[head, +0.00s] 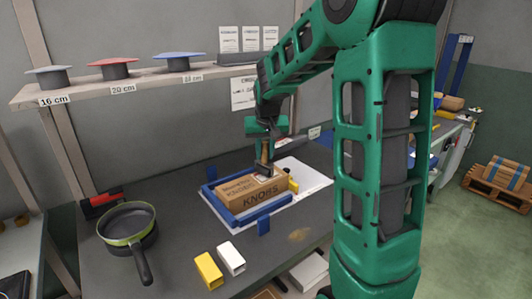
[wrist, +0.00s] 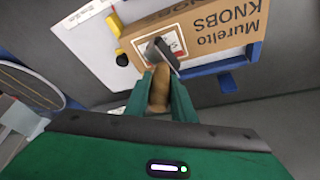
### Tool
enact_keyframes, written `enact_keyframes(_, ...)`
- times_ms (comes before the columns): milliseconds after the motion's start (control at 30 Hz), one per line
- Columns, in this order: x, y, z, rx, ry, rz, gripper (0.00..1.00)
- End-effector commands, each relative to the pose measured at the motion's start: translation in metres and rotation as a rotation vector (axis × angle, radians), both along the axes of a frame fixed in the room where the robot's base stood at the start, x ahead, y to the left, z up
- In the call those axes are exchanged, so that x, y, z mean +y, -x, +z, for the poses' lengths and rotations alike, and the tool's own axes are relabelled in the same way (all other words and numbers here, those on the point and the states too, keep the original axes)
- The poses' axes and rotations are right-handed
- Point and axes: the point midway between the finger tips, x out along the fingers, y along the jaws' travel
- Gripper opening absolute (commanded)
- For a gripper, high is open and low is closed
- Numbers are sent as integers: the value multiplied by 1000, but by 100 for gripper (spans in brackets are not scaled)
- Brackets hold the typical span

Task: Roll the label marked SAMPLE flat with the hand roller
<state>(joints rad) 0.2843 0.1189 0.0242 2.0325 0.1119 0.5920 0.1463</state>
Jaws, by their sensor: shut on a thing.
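My gripper (wrist: 158,88) is shut on the tan handle of the hand roller (wrist: 160,52). The roller's dark head is over a white label (wrist: 174,38) with red print, on top of a cardboard box (wrist: 228,30) printed Murelto KNOBS. The roller looks in contact with the label, but I cannot be sure. The roller hides part of the label, and I cannot read its word. In the head view the box (head: 262,197) lies in a blue frame (head: 222,210), with my gripper (head: 264,160) above its right end.
A green-rimmed pan (head: 128,222) stands at the left of the dark table. A yellow block (head: 209,270) and a white block (head: 231,259) lie near the front. A shelf (head: 140,88) with several lids runs along the wall. A white sheet (head: 305,178) lies under the frame.

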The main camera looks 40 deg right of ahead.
Motion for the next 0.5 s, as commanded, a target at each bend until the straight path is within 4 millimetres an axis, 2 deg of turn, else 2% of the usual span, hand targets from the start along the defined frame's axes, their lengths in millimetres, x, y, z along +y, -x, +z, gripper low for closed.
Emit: enact_keyframes(500, 18, 2, 0, 0, 0, 1, 0)
